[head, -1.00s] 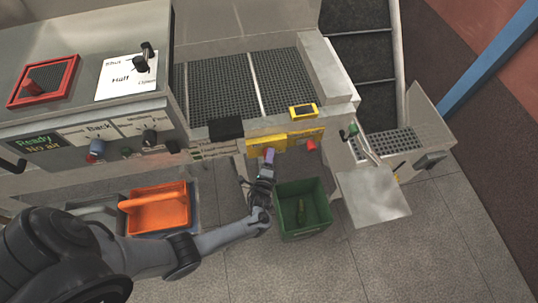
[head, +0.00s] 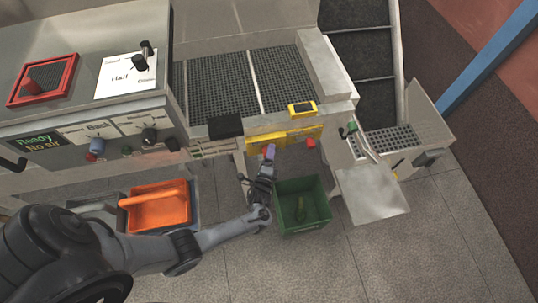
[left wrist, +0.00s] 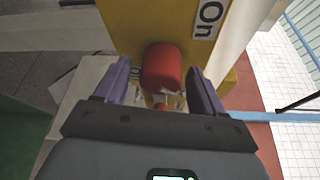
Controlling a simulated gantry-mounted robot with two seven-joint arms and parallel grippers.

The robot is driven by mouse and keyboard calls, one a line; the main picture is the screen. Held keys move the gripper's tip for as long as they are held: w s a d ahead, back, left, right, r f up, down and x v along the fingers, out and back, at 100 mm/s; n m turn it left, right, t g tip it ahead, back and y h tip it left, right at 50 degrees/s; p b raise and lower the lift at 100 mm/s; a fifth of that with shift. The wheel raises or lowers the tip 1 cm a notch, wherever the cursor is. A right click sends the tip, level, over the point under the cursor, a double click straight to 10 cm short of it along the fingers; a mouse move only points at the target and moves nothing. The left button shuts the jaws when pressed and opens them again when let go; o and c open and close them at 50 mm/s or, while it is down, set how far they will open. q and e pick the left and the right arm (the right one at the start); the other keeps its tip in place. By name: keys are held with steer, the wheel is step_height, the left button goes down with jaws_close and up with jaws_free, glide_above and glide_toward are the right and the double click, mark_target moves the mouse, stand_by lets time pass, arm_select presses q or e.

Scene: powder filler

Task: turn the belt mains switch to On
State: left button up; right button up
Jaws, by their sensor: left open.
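The belt mains switch is a red knob (left wrist: 162,68) on a yellow panel (left wrist: 137,28), with a white "On" label (left wrist: 208,18) beside it in the left wrist view. My left gripper (left wrist: 163,82) has its two purple fingers open, one on each side of the knob. I cannot tell whether either finger touches it. In the head view, the left gripper (head: 268,153) is at the lower left part of the yellow panel (head: 290,136) and mostly hides this knob. The right gripper is not in view.
Another red knob (head: 311,143) sits to the right on the machine front. A green crate (head: 280,228) with a bottle in it stands on the floor below. An orange bin (head: 140,224) is at the left. A metal plate (head: 372,194) juts out at the right.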

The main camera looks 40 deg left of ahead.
arm_select(q)
steer(key=f+v, duration=0.1)
steer(key=v, duration=0.9)
steer(key=shift+s+d+r, duration=0.25)
steer(key=shift+s+r, duration=0.1)
steer(key=shift+r, duration=0.2)
